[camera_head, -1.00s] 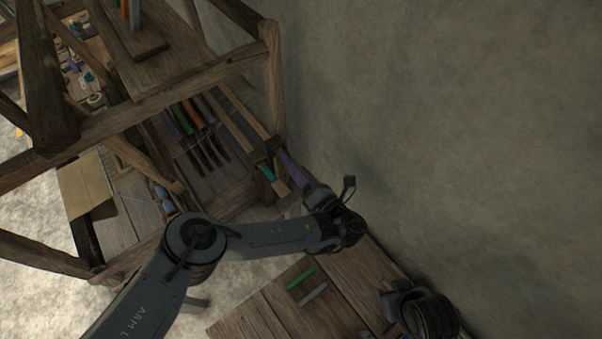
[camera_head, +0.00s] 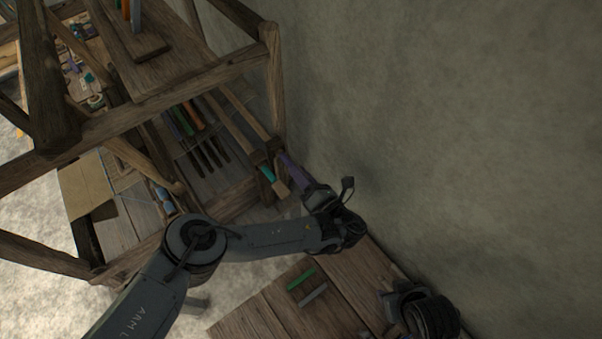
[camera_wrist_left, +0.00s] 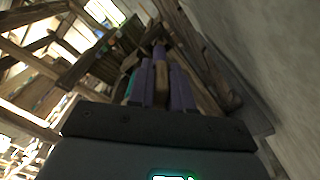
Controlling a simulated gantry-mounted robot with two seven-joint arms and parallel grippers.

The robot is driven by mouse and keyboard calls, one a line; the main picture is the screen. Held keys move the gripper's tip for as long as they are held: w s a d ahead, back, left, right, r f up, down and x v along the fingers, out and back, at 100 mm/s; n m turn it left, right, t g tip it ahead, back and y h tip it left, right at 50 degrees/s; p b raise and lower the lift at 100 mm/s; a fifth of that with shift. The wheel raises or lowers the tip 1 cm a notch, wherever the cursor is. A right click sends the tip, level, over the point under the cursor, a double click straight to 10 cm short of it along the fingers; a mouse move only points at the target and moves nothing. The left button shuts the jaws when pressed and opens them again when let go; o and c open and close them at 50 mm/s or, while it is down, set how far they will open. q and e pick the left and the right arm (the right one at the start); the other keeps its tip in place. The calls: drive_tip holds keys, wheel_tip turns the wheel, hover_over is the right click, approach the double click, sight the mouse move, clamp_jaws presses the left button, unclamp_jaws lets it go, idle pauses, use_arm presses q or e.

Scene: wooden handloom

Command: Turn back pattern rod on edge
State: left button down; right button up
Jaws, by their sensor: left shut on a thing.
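The pattern rod with a purple band (camera_head: 290,167) sticks out of the loom's side near the wall. My left gripper (camera_head: 307,187) is shut on its outer end. In the left wrist view the rod's brown tip (camera_wrist_left: 161,82) lies between my two purplish fingers, with the purple band (camera_wrist_left: 159,52) beyond it. I cannot tell whether the rod is flat or on edge. A teal-banded rod (camera_head: 267,172) with a wooden tip lies beside it on the left, apart from the gripper. My right gripper (camera_head: 395,303) is partly seen at the lower right; its fingers are unclear.
The wooden loom frame (camera_head: 272,90) fills the left, with several dark-handled tools (camera_head: 205,135) inside. A plaster wall (camera_head: 430,110) stands close on the right. A wooden bench (camera_head: 250,318) below carries a green piece (camera_head: 301,278) and a grey piece (camera_head: 313,294).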

use_arm(q)
drive_tip(key=shift+r+n, duration=0.1)
drive_tip(key=shift+n, duration=1.1)
drive_tip(key=n, duration=0.2)
drive_tip(key=shift+a+n+p, duration=0.1)
drive_tip(key=shift+n+p, duration=0.2)
drive_tip(key=n, duration=0.4)
drive_tip(key=shift+s+n, duration=0.1)
drive_tip(key=shift+n, duration=0.2)
drive_tip(key=c, duration=1.1)
unclamp_jaws()
